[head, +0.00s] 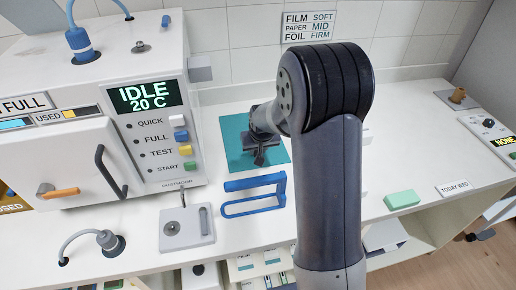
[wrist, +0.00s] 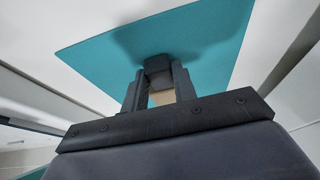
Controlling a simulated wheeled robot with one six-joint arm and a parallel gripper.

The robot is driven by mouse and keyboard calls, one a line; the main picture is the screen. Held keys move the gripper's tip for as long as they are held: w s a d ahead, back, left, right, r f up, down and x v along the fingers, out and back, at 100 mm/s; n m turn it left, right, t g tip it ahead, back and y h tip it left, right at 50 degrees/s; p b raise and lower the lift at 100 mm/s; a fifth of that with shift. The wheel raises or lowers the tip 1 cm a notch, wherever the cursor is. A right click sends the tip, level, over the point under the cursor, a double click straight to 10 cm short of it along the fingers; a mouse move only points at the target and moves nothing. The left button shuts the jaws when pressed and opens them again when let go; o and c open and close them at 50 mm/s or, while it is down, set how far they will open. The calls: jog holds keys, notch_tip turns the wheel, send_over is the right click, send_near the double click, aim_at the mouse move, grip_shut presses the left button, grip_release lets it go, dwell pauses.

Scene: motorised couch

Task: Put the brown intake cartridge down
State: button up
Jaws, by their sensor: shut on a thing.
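My gripper (head: 259,157) reaches down over the teal mat (head: 233,128) on the white counter. In the wrist view the two dark fingers of my gripper (wrist: 157,78) are shut on a small piece with a tan-brown part (wrist: 162,98) and a dark end, which I take as the brown intake cartridge. The teal mat (wrist: 105,50) fills the view beyond the fingertips, with a soft shadow near them. I cannot tell whether the cartridge touches the mat. In the head view the cartridge is not clearly seen.
A blue rack frame (head: 254,195) stands just in front of the mat. A white machine (head: 90,110) reading "IDLE 20 C" is at left. A metal-topped fixture (head: 187,230) sits at front left. A green block (head: 402,200) and a small brown piece (head: 457,96) are at right.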

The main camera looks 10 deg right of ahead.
jog(key=o, duration=0.9)
jog(key=shift+o, duration=0.2)
jog(key=shift+r, duration=0.15)
jog(key=b+v, duration=0.1)
jog(key=v, duration=1.1)
